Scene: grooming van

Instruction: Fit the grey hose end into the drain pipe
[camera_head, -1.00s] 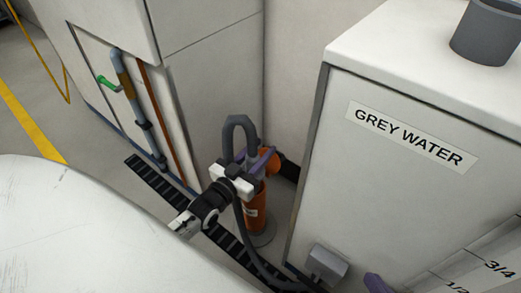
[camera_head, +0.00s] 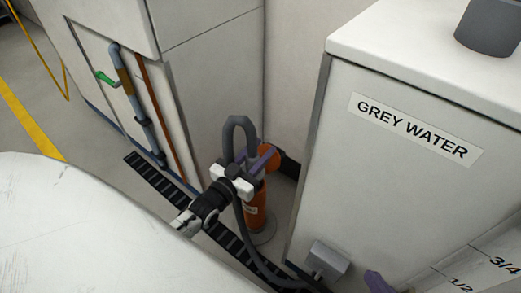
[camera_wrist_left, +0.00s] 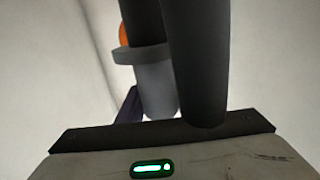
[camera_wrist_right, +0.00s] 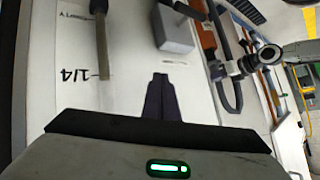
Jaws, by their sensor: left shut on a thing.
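In the head view, my left gripper (camera_head: 250,160), with purple fingers, is shut on the grey hose near its end, beside the top of the orange drain pipe (camera_head: 252,213). The grey hose (camera_head: 237,122) arches above the gripper and runs down to the floor. The left wrist view shows the grey hose end (camera_wrist_left: 158,88) with a collar, pointing down, and a dark hose length in front. A bit of orange (camera_wrist_left: 124,33) shows behind it. The pipe mouth is hidden, so I cannot tell whether the end is inside. My right gripper (camera_wrist_right: 161,80) is shut and empty.
The white grey-water tank (camera_head: 390,190) stands close on the right. A grey box (camera_head: 327,262) sticks out low on its front. A white cabinet (camera_head: 215,100) with pipes stands at left. A black floor grate (camera_head: 160,185) runs past the orange pipe.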

